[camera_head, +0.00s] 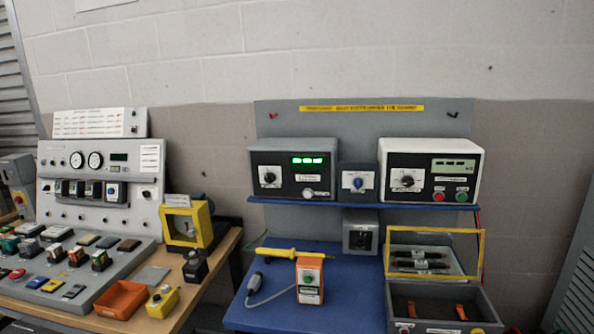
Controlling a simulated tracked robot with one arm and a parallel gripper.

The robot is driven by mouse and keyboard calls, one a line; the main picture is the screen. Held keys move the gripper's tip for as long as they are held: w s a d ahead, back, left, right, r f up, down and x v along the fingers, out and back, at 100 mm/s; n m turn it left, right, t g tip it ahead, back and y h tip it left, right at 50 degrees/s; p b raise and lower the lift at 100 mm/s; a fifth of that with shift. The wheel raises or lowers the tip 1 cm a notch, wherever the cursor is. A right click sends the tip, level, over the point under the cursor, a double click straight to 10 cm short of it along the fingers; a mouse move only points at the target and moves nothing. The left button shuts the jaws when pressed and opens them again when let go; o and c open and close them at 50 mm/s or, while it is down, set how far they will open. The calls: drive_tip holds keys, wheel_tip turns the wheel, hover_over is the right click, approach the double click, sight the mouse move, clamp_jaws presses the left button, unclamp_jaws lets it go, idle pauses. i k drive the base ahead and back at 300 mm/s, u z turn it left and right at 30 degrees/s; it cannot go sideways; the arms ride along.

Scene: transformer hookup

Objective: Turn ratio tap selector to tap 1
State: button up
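A small grey box with a blue rotary knob (358,182) sits in the middle of a blue shelf. Left of it is a dark unit with a black rotary knob (268,178) and a lit green display (308,161). Right of it is a white-cased unit with a black rotary knob (406,181), a display, and red and green buttons. The labels are too small to read, so I cannot tell which knob is the ratio tap selector or which tap any knob points to. My gripper is not in view.
The blue bench (352,290) holds a yellow probe (290,253), an orange box with a green button (309,280), and a grey bin (442,306) with a yellow frame. A wooden table (222,258) on the left holds a grey console. The space before the shelf knobs looks clear.

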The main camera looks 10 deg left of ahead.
sight(269, 177)
drive_tip(key=k, duration=0.6)
drive_tip(key=z, duration=0.2)
drive_tip(key=i, duration=1.65)
drive_tip(key=u, duration=0.8)
